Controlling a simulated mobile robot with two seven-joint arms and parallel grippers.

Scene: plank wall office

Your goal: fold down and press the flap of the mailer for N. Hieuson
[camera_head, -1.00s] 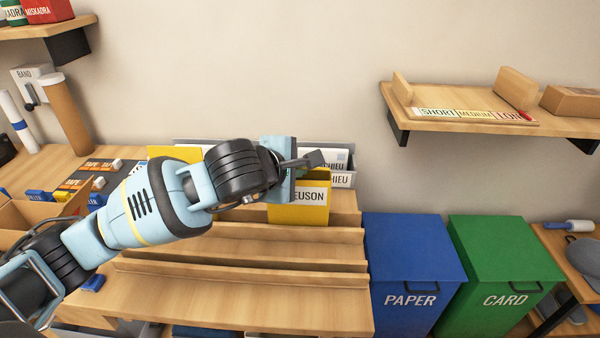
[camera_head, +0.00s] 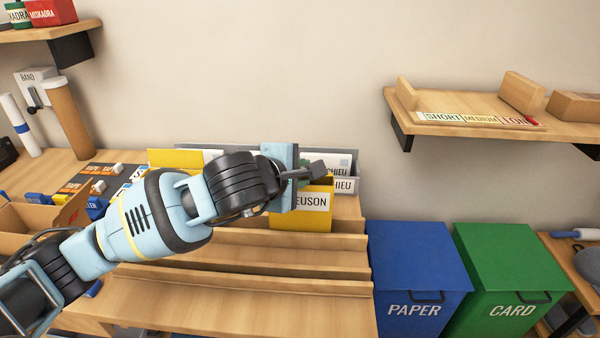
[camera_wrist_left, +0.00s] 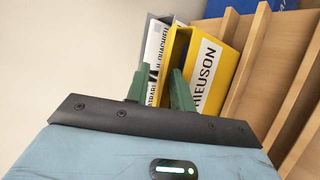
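The yellow mailer for N. Hieuson (camera_head: 284,219) stands upright in the rack, its white label partly hidden in the head view. It also shows in the left wrist view (camera_wrist_left: 228,62). Its top looks open; I cannot make out the flap clearly. My left gripper (camera_head: 316,168) is right at the top of this mailer. In the wrist view its two green fingers (camera_wrist_left: 160,88) are apart, with yellow showing between them. I cannot tell whether they touch the mailer. My right gripper is in neither view.
Grey mailers (camera_head: 345,186) with labels stand just behind the yellow one. The front slots of the wooden rack (camera_head: 250,250) are empty. A blue PAPER bin (camera_head: 415,265) and a green CARD bin (camera_head: 510,265) stand to the right, below a wall shelf (camera_head: 470,128).

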